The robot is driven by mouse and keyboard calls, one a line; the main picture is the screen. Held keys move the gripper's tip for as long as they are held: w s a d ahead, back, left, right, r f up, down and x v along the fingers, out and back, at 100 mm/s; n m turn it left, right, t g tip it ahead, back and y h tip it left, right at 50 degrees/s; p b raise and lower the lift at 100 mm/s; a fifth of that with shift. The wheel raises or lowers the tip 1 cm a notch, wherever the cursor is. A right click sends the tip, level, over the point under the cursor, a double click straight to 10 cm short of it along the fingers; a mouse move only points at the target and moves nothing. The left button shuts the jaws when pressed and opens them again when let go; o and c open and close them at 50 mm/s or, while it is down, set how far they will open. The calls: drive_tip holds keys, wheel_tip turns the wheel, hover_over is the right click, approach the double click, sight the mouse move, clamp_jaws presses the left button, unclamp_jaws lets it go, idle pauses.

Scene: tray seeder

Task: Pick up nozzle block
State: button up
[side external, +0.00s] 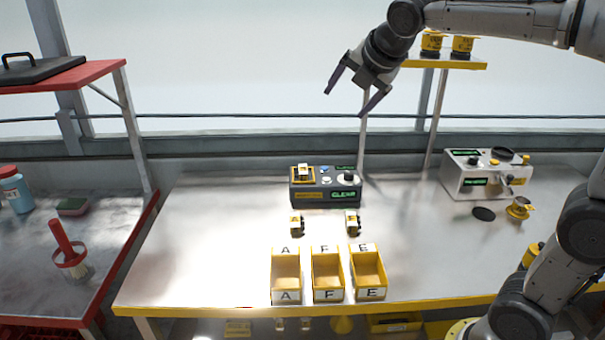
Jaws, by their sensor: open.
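Small yellow-and-white blocks show in the side external view. One block (297,224) stands on the bench at the left, and another block (352,222) stands to its right. A third block (303,172) sits on top of a dark control box (325,196). Which of them is the nozzle block I cannot tell; their markings are too small to read. My gripper (346,102) is open and empty, high above the bench and behind the control box in the picture, apart from all the blocks. Its two fingers point down and to the left.
Three yellow bins marked A (286,296), F (328,295) and E (371,294) stand near the bench's front edge. A white machine (462,180) stands at the right. A yellow shelf (465,65) is at upper right. The left of the bench is clear.

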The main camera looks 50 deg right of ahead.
drive_tip(key=w+d+f+n+h, duration=0.1)
drive_tip(key=w+d+f+n, duration=0.1)
drive_tip(key=w, duration=0.4)
drive_tip(key=w+d+f+n, duration=0.1)
drive_tip(key=w+d+n, duration=0.1)
drive_tip(key=w, duration=0.3)
drive_tip(key=n+g, duration=0.2)
drive_tip(key=g, duration=0.1)
hover_over(301, 169)
drive_tip(key=s+a, duration=0.2)
drive_tip(key=s, duration=0.1)
wheel_tip(301, 169, down, 24)
drive_tip(key=shift+r, duration=0.2)
drive_tip(key=shift+a+x, duration=0.1)
drive_tip(key=shift+x, duration=1.4)
drive_tip(key=shift+a+x, duration=0.15)
drive_tip(key=shift+x, duration=1.35)
clamp_jaws()
